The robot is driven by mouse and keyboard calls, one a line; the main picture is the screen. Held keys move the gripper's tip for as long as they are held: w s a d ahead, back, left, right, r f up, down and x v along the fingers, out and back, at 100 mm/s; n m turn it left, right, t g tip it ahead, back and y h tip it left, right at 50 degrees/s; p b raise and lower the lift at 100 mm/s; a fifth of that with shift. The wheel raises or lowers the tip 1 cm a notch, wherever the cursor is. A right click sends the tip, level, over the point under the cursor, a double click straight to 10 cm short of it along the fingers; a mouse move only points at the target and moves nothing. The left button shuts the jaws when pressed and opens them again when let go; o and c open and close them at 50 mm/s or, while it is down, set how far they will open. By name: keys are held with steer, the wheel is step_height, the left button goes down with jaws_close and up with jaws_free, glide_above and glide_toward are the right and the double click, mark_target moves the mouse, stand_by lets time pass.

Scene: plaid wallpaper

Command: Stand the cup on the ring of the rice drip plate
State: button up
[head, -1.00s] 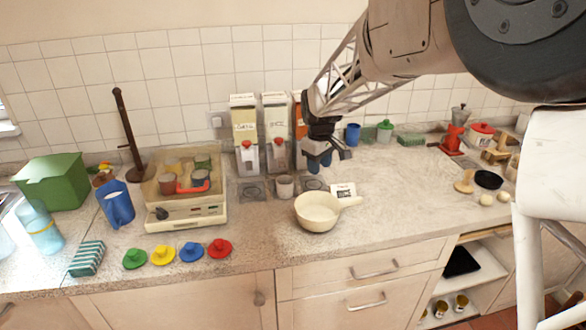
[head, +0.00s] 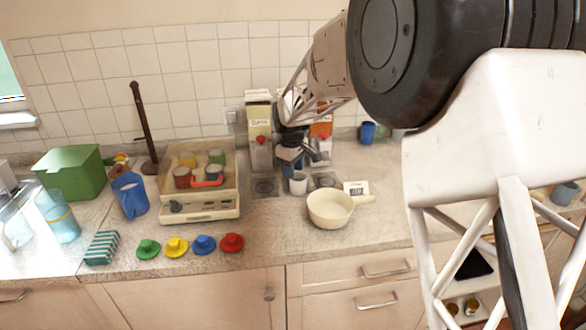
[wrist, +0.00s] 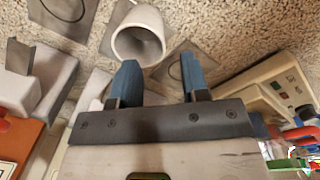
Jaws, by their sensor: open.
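The small grey-white cup (head: 298,183) stands upright in front of the middle dispenser. It also shows in the wrist view (wrist: 138,38), mouth towards me and empty as far as I can see. The edge of a grey plate shows beside its base, but I cannot tell whether the cup is centred on the ring. My gripper (head: 291,163) is above and behind the cup, close to it. In the wrist view its blue fingers (wrist: 162,80) are apart with nothing between them, and the cup is beyond the left finger. The middle dispenser's label is hidden by my arm.
Ringed plates lie left (head: 265,187) and right (head: 326,180) of the cup. A cream pan (head: 330,211) stands in front right, with a small sign (head: 356,188) behind it.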

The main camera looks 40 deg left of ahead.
mark_target(294, 193)
steer(key=shift+f, duration=0.15)
steer(key=shift+w+f, duration=0.2)
steer(key=shift+f, duration=3.5)
jaws_close()
